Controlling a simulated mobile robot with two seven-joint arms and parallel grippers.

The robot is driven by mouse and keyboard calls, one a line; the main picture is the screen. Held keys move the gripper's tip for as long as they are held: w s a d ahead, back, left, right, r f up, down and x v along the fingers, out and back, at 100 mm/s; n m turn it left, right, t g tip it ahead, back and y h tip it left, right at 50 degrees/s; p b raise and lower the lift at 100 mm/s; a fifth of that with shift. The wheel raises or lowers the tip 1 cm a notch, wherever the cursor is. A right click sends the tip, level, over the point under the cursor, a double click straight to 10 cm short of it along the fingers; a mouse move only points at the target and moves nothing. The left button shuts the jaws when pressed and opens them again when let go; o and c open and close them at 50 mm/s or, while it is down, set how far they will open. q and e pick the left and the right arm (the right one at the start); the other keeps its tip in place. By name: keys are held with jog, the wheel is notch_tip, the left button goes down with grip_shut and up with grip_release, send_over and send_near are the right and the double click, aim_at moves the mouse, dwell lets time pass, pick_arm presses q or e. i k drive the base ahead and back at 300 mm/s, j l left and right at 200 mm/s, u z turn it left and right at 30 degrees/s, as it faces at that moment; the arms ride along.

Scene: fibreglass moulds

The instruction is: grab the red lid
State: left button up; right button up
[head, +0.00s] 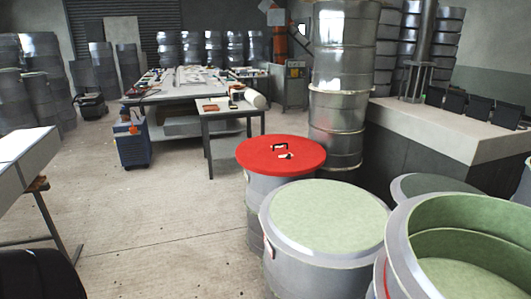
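The red lid (255,153) is a flat round disc with a dark handle (279,147) and a small pale item near its middle. It lies on top of a grey metal drum (262,195) right of the picture's middle. The lid's whole top shows; nothing covers it. Neither my left nor my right gripper is in view.
A drum with a pale green top (328,222) stands in front of the lid. An open green-lined drum (480,225) is at the lower right. Stacked metal drums (340,60) rise behind the lid. A white-topped table (225,106) stands further back. The floor (150,220) to the left is clear.

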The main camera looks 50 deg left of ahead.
aim_at(267, 154)
jog(key=u, duration=1.4)
jog(key=i+j+u, duration=0.45)
jog(key=i+j, duration=0.15)
jog(key=i+j+u, duration=0.45)
jog(key=i, duration=0.2)
jog(key=i+j+z, duration=0.15)
jog(key=i, duration=1.15)
jog(key=i+z, duration=0.1)
jog(key=i, duration=1.2)
jog(key=i+j+z, duration=0.1)
jog(key=i, duration=1.25)
jog(key=i+z, duration=0.4)
jog(key=i+j+z, duration=0.2)
jog(key=i+z, duration=0.25)
jog(key=i, duration=0.15)
